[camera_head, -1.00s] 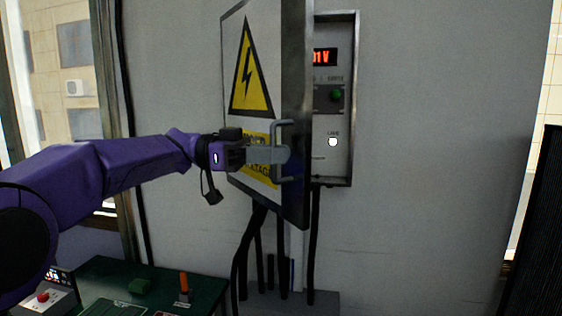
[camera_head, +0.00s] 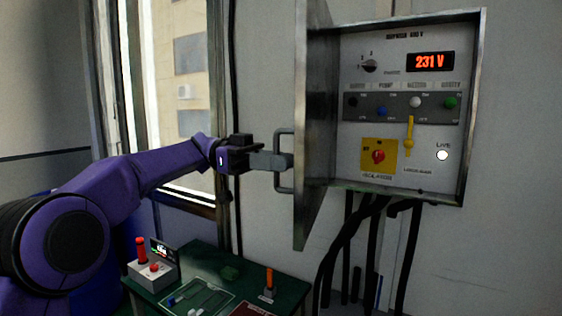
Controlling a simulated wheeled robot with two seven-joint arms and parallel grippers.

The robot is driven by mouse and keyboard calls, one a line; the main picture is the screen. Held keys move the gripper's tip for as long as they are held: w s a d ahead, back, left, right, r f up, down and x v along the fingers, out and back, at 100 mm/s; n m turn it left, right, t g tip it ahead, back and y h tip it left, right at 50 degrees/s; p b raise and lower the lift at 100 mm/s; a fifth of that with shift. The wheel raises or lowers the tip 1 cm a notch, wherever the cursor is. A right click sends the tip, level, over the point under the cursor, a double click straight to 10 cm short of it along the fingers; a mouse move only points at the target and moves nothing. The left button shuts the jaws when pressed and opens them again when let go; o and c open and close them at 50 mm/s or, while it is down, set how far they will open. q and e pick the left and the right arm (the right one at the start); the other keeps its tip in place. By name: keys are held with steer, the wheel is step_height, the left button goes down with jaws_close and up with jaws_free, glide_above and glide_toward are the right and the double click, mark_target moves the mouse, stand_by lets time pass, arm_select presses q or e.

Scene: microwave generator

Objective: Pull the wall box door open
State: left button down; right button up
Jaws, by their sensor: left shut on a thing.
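The wall box (camera_head: 474,110) is on the grey wall at the right of the head view. Its door (camera_head: 316,140) stands wide open on the left side, seen nearly edge-on, and the panel inside is exposed. A bracket-shaped handle (camera_head: 284,186) sticks out to the left from the door's outer face. My left gripper (camera_head: 278,161) is shut on this handle, reaching it from the left. The fingertips are partly hidden at the handle. My right gripper is not in view.
The panel has a red 231 V display (camera_head: 430,62), a yellow lever (camera_head: 409,135) and a red knob (camera_head: 378,156) on a yellow plate. Black cables (camera_head: 346,245) hang below the box. A green table (camera_head: 205,262) with small devices stands below my left arm. A window is behind it.

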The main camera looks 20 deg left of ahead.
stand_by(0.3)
arm_select(q)
steer(key=c, duration=1.3)
jaws_free()
steer(key=shift+a, duration=0.1)
steer(key=shift+o, duration=0.2)
